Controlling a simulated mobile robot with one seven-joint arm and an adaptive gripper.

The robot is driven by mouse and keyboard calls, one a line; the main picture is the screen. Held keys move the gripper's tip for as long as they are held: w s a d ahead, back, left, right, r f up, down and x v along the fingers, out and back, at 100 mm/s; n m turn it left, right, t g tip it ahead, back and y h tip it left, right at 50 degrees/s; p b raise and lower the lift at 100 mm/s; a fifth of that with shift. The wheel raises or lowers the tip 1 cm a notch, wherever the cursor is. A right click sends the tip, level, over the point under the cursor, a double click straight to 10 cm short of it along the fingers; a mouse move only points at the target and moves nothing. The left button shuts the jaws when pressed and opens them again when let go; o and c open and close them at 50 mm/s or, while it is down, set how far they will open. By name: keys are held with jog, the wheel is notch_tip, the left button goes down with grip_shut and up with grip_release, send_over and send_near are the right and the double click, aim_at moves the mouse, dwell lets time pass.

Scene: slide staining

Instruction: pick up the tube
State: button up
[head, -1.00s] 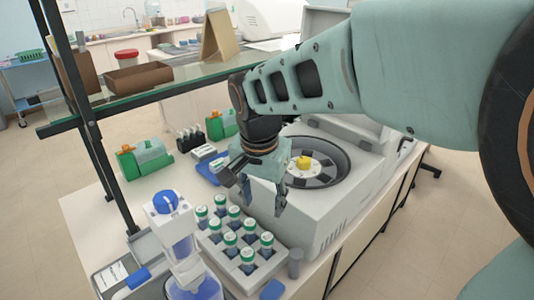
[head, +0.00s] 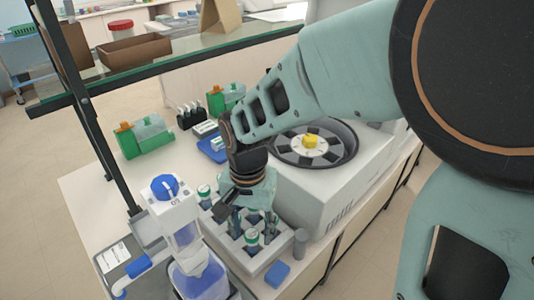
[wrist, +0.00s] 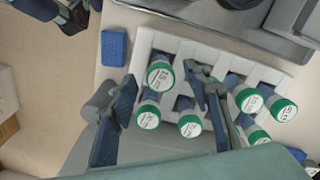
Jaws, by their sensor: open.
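Several tubes with green-rimmed white caps stand in a white rack (head: 262,264) on the bench. My gripper (head: 254,222) is low over the rack, pointing down, and hides part of it. In the wrist view the fingers of my gripper (wrist: 165,108) are spread apart and hold nothing. A tube (wrist: 159,76) and a second tube (wrist: 148,115) show in the space between the fingers. Other tubes (wrist: 249,100) lie right of the right finger. I cannot tell whether a finger touches a tube. One tube (head: 251,240) shows between the fingers in the head view.
A centrifuge (head: 340,185) with an open bowl stands right of the rack. A white and blue bottle-like device (head: 180,225) is close on the left. A blue block (head: 278,274) lies at the front edge. Green racks (head: 142,140) stand behind.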

notch_tip(320, 180, down, 2)
jog(key=shift+f, duration=0.1)
jog(key=c, duration=1)
jog(key=shift+c, duration=0.2)
jog(key=shift+r, duration=0.2)
